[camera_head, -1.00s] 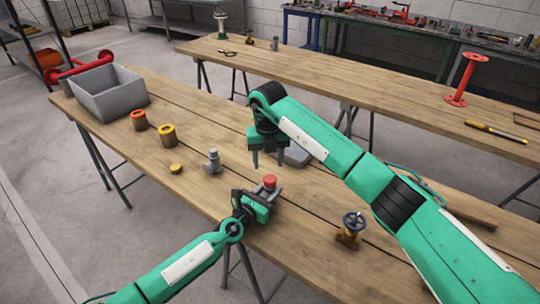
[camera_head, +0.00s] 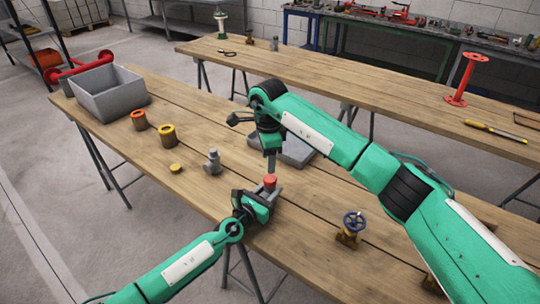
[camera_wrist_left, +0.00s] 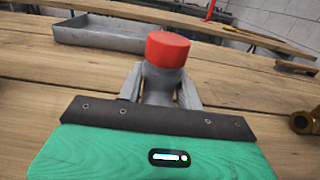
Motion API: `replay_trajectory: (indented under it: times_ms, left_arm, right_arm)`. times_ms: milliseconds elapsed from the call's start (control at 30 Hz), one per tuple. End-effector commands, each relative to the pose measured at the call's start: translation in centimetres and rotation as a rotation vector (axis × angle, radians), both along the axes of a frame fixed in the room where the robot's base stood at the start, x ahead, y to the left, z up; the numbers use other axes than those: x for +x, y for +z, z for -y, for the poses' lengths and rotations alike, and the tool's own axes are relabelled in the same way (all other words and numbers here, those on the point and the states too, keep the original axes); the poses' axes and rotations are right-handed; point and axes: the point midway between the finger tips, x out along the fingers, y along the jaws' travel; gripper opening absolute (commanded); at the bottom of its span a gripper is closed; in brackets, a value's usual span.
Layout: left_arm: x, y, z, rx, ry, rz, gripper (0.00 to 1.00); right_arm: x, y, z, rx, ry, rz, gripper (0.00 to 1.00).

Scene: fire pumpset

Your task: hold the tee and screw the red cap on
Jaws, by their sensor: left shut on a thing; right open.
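The red cap (camera_head: 270,181) sits on top of the grey tee, upright between the fingers of my left gripper (camera_head: 262,196). In the left wrist view the red cap (camera_wrist_left: 167,49) covers the top of the tee (camera_wrist_left: 160,84), and the left fingers are shut on the tee from both sides. How far the cap is threaded cannot be told. My right gripper (camera_head: 271,163) is open, pointing down just above and behind the cap. In this view its fingers overlap one another, and no contact with the cap can be made out.
A grey bin (camera_head: 110,95) is at the far left. A shallow tray (camera_head: 297,152) lies behind the right gripper. A valve with a blue wheel (camera_head: 354,222) stands to the right.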

Motion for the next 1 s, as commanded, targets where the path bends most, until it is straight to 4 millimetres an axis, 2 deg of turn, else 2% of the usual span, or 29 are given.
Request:
replay_trajectory:
  times_ms: [700,1000]
  left_arm:
    - [0.02,0.06,0.0,-0.001,0.0,0.001,0.0]
    - [0.02,0.06,0.0,-0.001,0.0,0.001,0.0]
  right_arm:
    - [-0.06,0.46,0.3,-0.01,1.158,-0.005,0.52]
    - [-0.1,0.56,0.42,-0.01,1.465,-0.008,0.52]
